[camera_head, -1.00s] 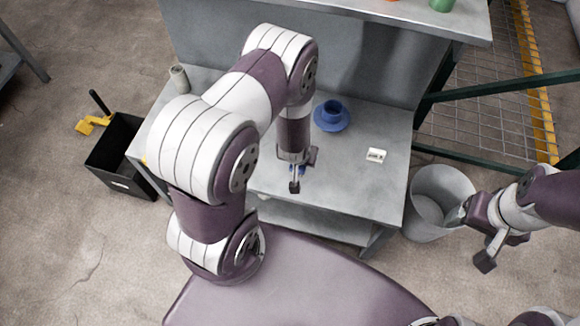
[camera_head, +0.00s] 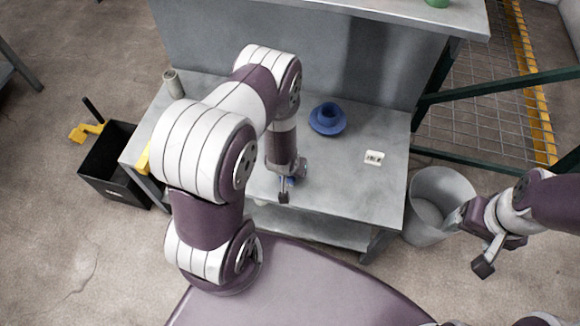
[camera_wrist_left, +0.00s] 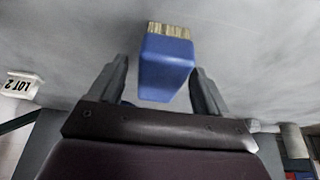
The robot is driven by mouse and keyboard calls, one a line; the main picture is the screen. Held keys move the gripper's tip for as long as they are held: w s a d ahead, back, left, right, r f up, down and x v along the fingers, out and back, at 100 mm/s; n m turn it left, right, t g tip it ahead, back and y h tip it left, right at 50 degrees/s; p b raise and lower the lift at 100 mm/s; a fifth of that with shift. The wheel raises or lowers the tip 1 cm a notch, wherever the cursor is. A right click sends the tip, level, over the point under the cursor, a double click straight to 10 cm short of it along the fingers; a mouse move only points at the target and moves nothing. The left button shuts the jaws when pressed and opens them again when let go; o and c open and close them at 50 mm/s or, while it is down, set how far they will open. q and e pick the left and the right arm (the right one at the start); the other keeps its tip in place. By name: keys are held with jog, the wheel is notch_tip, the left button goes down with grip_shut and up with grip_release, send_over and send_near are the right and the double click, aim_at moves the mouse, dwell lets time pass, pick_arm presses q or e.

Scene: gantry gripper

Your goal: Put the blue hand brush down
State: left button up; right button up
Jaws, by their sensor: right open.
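The blue hand brush (camera_wrist_left: 166,62) is between the two fingers of my left gripper (camera_wrist_left: 160,80) in the left wrist view, its pale bristles facing the grey bench top. Whether the bristles touch the bench cannot be told. My right gripper (camera_head: 476,250) is open and empty beside the grey bin, away from the bench.
A black bin (camera_head: 115,165) stands left and a grey bin (camera_head: 437,200) right.

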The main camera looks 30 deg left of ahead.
pick_arm(q)
jog(key=shift+r, duration=0.25)
jog(key=s+d+r+m+g+p, duration=0.1)
jog(key=s+r, duration=0.2)
jog(key=r, duration=0.7)
jog(key=s+d+r+m+g+p, duration=0.1)
jog(key=s+d+r+p, duration=0.1)
jog(key=r, duration=0.8)
jog(key=s+d+r+m+g+h+p, duration=0.1)
jog(key=s+r, duration=0.3)
jog(key=r, duration=0.6)
jog(key=shift+d+p, duration=0.6)
jog(key=shift+d, duration=0.05)
